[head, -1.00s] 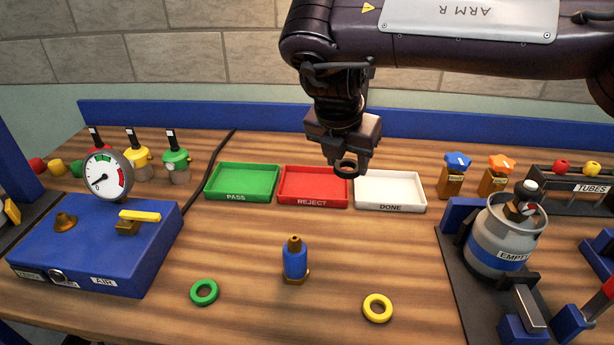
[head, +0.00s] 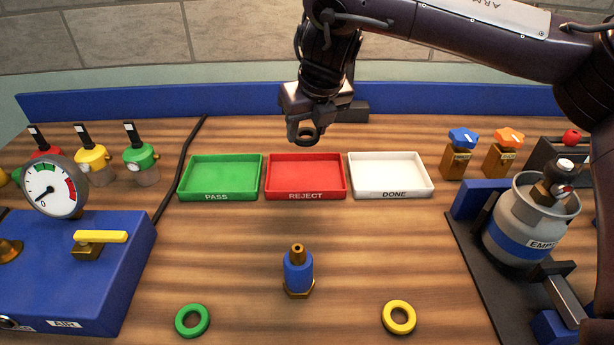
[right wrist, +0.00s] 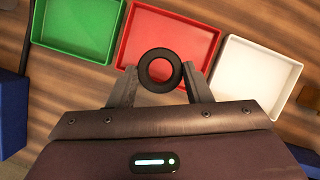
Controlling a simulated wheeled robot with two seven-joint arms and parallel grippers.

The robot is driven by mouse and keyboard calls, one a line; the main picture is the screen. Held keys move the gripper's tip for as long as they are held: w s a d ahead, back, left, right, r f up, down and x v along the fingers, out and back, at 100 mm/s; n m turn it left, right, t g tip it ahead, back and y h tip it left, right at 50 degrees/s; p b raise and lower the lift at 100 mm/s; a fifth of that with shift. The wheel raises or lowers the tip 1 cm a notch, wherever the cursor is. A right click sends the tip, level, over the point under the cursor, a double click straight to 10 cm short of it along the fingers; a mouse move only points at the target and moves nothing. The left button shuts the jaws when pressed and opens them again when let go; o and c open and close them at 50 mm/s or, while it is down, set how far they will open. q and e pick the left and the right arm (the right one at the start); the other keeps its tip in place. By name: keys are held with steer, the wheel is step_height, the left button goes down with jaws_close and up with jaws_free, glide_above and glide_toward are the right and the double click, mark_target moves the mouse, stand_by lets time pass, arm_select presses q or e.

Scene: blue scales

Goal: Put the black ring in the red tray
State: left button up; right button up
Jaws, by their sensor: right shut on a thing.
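The black ring (head: 307,137) is held between the fingertips of my right gripper (head: 306,130), which is shut on it. In the head view the ring shows just above the back edge of the red tray (head: 306,194), labelled REJECT. In the right wrist view the ring (right wrist: 160,70) shows between the two fingers of the right gripper (right wrist: 160,78), with the red tray (right wrist: 140,48) behind it. The ring is raised; its exact height over the tray cannot be told. The red tray looks empty. My left gripper is not in view.
A green PASS tray (head: 220,196) stands left of the red one and a white DONE tray (head: 392,194) right of it. A green ring (head: 192,307), a yellow ring (head: 413,322) and a blue fitting (head: 298,272) are in front. A gas cylinder (head: 505,232) stands at right.

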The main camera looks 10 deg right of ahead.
step_height(320, 180, down, 11)
steer(key=shift+f, duration=0.25)
stand_by(0.3)
steer(key=shift+f, duration=0.2)
